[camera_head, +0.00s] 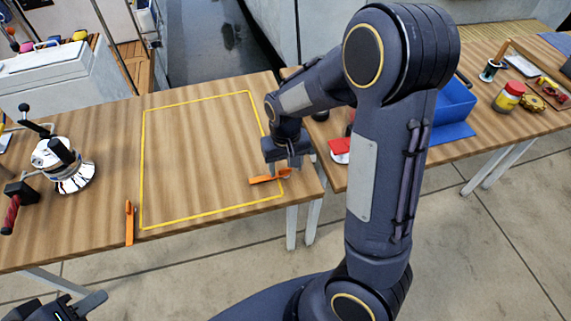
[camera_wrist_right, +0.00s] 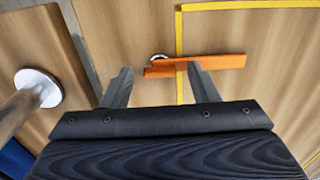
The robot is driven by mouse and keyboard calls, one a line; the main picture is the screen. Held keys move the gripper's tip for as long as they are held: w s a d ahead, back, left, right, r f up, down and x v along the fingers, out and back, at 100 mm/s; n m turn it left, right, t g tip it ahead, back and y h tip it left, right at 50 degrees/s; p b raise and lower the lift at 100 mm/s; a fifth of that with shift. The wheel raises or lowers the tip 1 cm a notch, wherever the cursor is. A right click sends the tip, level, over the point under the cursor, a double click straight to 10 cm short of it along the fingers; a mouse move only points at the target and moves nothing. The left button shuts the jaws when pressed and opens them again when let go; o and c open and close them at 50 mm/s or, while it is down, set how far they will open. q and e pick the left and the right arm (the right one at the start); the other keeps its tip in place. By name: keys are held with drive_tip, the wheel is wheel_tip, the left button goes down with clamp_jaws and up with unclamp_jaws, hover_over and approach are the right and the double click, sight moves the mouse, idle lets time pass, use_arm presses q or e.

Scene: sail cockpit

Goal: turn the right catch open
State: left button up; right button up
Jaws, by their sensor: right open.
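The right catch (camera_head: 262,180) is an orange bar near the front right corner of the yellow outline. It lies across the outline's right line, and also shows in the right wrist view (camera_wrist_right: 222,62) beside a round metal disc. My right gripper (camera_head: 290,163) is over the catch's right part. In the right wrist view the right gripper (camera_wrist_right: 159,68) has its fingers spread, one overlapping the orange bar; whether it touches is unclear. The left catch (camera_head: 129,224), also orange, lies outside the outline's left line, roughly parallel to it. My left gripper (camera_head: 72,306) is partly cut off at bottom left.
The yellow outline (camera_head: 190,101) marks a bare area of the wooden table (camera_head: 105,130). A chrome winch (camera_head: 62,165) and a red-handled tool (camera_head: 13,205) are at the left. A blue bin (camera_head: 455,103) and a red-lidded jar (camera_head: 509,96) stand on the right table.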

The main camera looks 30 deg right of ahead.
clamp_jaws()
idle(0.5)
drive_tip(key=n, duration=0.4)
drive_tip(key=shift+n, duration=0.3)
drive_tip(key=n, duration=0.4)
drive_tip(key=shift+n+b, duration=0.3)
drive_tip(key=n, duration=0.4)
drive_tip(key=shift+r+n, duration=0.1)
drive_tip(key=shift+n, duration=0.2)
drive_tip(key=shift+n+p, duration=0.6)
drive_tip(key=shift+n, duration=1.4)
